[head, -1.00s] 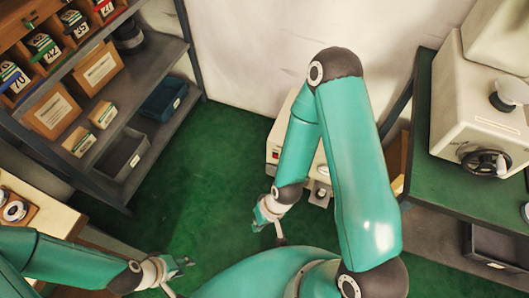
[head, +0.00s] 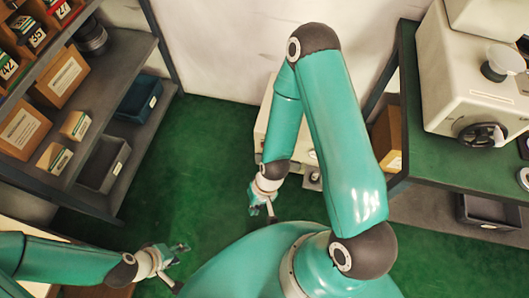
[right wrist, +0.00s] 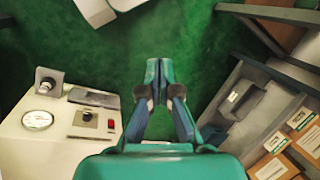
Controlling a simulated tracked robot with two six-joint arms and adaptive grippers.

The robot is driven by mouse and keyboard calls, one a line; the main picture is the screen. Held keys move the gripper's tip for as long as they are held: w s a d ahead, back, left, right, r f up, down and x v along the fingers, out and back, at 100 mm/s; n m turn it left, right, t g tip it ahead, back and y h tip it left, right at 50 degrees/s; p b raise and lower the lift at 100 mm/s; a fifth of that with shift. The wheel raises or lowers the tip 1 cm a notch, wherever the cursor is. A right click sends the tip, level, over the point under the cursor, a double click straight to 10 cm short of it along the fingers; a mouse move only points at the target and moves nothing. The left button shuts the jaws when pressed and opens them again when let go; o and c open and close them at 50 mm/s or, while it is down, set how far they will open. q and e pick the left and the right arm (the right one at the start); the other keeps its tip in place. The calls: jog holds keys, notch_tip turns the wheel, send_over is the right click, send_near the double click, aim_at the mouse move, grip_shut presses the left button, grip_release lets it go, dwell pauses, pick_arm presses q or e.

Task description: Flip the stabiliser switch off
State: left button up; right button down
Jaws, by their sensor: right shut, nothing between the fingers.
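A cream stabiliser box (right wrist: 42,147) is at the lower left of the right wrist view. Its top has a round dial (right wrist: 37,120) and a panel with a dark knob (right wrist: 86,117) and a red switch (right wrist: 111,124). Whether the switch is on or off cannot be told. In the head view the box (head: 262,130) stands by the wall, mostly hidden behind my right arm. My right gripper (right wrist: 158,72) is shut and empty over the green floor, apart from the box; it also shows in the head view (head: 262,208). My left gripper (head: 176,262) looks open and empty at the lower left.
A grey shelf (head: 137,58) with boxes and bins stands at the left. A green-topped bench (head: 425,160) with a cream machine (head: 465,95) stands at the right. Green floor (head: 200,150) is clear between shelf and stabiliser.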

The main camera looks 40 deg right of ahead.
jog(key=s+a+f+m+g+y+b, duration=0.1)
jog(key=s+f+m+g+y+b, duration=0.15)
jog(key=f+m+b, duration=0.35)
jog(key=s+a+f+m+g+y+b, duration=0.1)
jog(key=s+f+m+b, duration=0.15)
jog(key=f+m, duration=0.35)
jog(key=w+a+f+m+t+y+b, duration=0.3)
jog(key=w+f+m+t+y+b, duration=0.65)
jog(key=m, duration=0.65)
jog(key=w+d+f+m+t+h+b, duration=0.4)
jog(key=w+d+f+m+t+h, duration=0.2)
jog(key=w+d+f+m+t, duration=0.35)
jog(key=d+f+m+t+h+b, duration=0.2)
jog(key=d+m+h, duration=0.4)
jog(key=d, duration=0.2)
jog(key=w+d+f+m+t+h+b, duration=0.1)
jog(key=d+f+m+t+h+b, duration=0.1)
jog(key=d+m+h, duration=0.4)
jog(key=shift+w+d+f+m, duration=0.35)
jog(key=shift+d+f, duration=0.25)
jog(key=shift+d, duration=0.65)
